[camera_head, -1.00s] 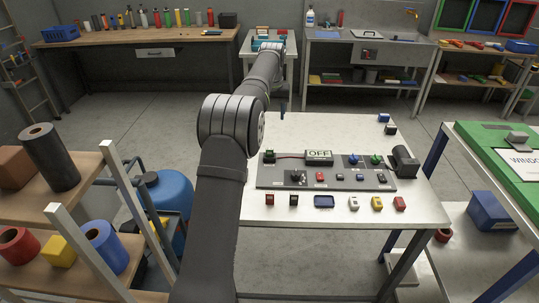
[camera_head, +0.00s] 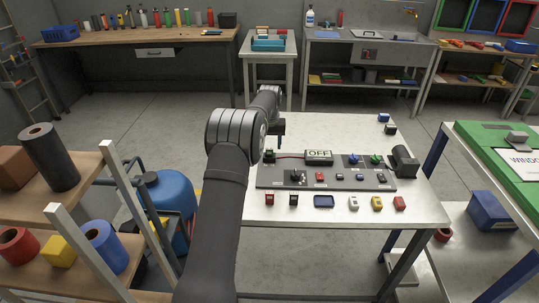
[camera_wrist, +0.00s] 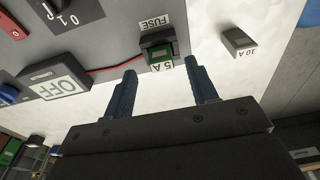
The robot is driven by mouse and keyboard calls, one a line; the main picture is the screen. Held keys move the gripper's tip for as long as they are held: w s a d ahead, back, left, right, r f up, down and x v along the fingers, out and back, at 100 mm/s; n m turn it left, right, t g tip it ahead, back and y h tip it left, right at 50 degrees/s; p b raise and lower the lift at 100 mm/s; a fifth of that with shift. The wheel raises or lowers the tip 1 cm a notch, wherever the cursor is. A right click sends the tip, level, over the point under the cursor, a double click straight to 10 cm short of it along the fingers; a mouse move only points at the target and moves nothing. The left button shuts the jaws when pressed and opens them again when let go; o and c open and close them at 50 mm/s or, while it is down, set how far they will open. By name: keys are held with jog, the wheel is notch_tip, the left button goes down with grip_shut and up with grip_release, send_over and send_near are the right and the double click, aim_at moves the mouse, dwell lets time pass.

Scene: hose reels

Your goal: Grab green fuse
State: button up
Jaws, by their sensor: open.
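The green fuse (camera_wrist: 161,52) sits in a dark holder on the grey panel (camera_wrist: 110,30), between the printed words FUSE and 5 A in the wrist view. In the head view the green fuse (camera_head: 269,155) is at the panel's far left corner. My gripper (camera_wrist: 160,69) is open, its two blue-grey fingers apart with nothing between them. In the wrist view the fingertips lie to either side of the fuse's lower edge; I cannot tell the remaining gap in depth. In the head view my gripper (camera_head: 281,127) is partly hidden by my arm, just beyond the fuse.
A red wire runs from the fuse holder to the OFF display (camera_head: 319,157). Knobs and switches fill the panel; several loose blocks line the front. The table's far middle is clear.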

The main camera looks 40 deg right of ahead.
aim_at(269, 149)
notch_tip(269, 149, down, 3)
jog(key=shift+w+f, duration=0.1)
jog(key=shift+w, duration=0.05)
jog(key=c, duration=1.1)
jog(key=shift+c, duration=0.2)
